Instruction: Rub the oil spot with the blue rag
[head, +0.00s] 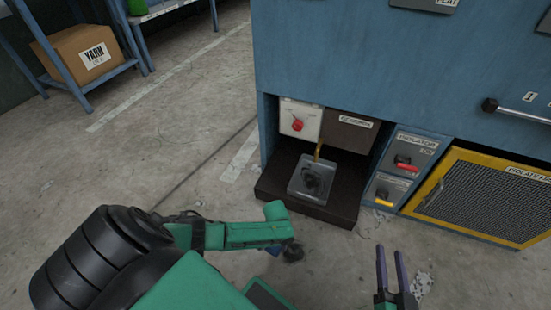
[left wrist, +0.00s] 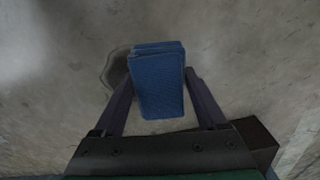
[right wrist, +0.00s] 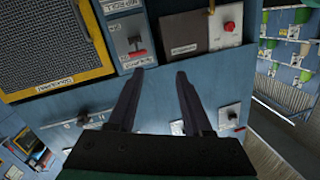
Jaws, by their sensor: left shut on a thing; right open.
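The blue rag (left wrist: 158,88) is a folded block between the fingers of my left gripper (left wrist: 160,75), which is shut on it. In the head view only a small bit of the rag (head: 273,250) shows below my green left forearm. A dark, wet-looking oil spot (left wrist: 113,72) lies on the concrete, beside and partly behind the rag in the left wrist view. Whether the rag touches the floor I cannot tell. A dark patch (head: 293,252) shows by the left arm's end. My right gripper (head: 390,252) is open and empty, in front of the machine.
A blue machine (head: 350,50) stands ahead. A clear container (head: 312,180) sits on a dark tray (head: 335,210) in its recess. Isolator switches (head: 405,163) and a yellow-framed grille (head: 485,200) are right. A yarn box (head: 82,52) is on a shelf far left; floor between is clear.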

